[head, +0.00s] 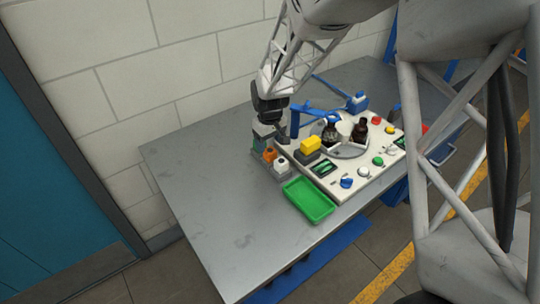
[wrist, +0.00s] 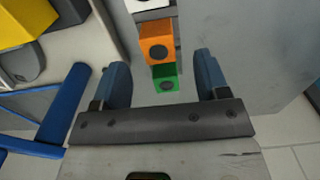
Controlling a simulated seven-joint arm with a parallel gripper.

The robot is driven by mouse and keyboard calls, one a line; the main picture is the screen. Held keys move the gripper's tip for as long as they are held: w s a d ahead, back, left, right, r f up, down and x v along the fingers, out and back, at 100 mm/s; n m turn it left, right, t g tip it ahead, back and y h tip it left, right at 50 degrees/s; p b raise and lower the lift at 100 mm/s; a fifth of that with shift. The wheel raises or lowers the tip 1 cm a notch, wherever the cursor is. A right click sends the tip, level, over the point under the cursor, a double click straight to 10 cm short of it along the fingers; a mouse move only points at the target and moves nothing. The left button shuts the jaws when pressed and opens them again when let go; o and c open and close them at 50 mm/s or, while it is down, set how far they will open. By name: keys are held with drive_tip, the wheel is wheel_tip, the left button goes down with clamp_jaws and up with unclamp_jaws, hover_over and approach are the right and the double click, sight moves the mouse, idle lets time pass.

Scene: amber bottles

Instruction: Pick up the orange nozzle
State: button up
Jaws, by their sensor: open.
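The orange nozzle (wrist: 156,43) is a small orange block with a dark round spot, in the wrist view just beyond my open fingertips. It also shows in the head view (head: 270,154), small, between a white block and the blocks under my gripper. A green block (wrist: 165,78) with a dark spot lies nearer, between my fingers in the picture. My gripper (wrist: 160,75) is open, one blue finger on each side, with nothing held. In the head view my gripper (head: 268,126) is over the back end of the row of blocks, and its fingertips are hard to make out.
A white block (head: 281,165) is beside the orange one. A yellow block (head: 311,144) is on the white panel (head: 343,188), close right of the row. Blue fixture parts and dark bottles (head: 360,130) stand behind. A green tray (head: 309,200) is in front. The table's left side is clear.

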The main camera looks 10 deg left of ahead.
sight(270, 150)
drive_tip(key=shift+d+f, duration=0.1)
drive_tip(key=shift+f, duration=2.55)
drive_tip(key=c, duration=1)
drive_tip(key=shift+r, duration=0.1)
drive_tip(key=shift+r, duration=4.95)
drive_tip(key=shift+w, duration=0.15)
